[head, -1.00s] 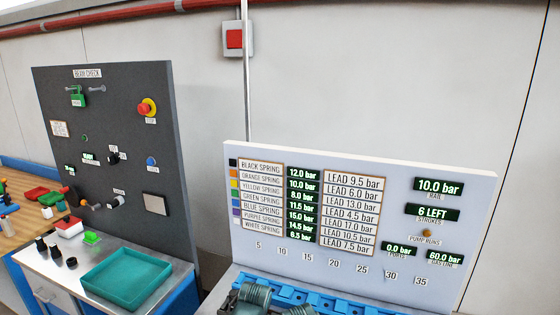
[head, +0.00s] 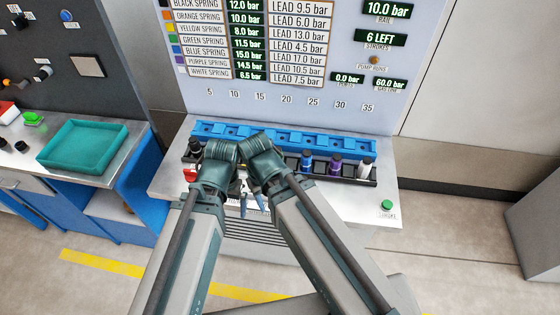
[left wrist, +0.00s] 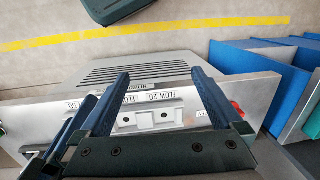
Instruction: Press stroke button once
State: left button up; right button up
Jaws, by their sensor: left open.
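A green button (head: 387,205) sits on the front right corner of the grey bench top, with a small label in front that I cannot read surely. My left gripper (head: 249,205) is over the front middle of the bench, well left of the button, mostly hidden by my arm links. In the left wrist view its fingers (left wrist: 160,75) are apart with nothing between them, above a front strip marked FLOW 20. My right arm comes in close beside the left one; its fingers cannot be made out clearly. The panel's strokes display (head: 381,38) reads 6 LEFT.
A blue slotted rail (head: 290,140) runs along the back of the bench. A black rack holds blue, purple and white-topped pieces (head: 335,166) right of my arms. A red part (head: 190,174) is at the left. The bench around the green button is clear.

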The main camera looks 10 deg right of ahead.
aim_at(387, 204)
jog(key=z, duration=1.6)
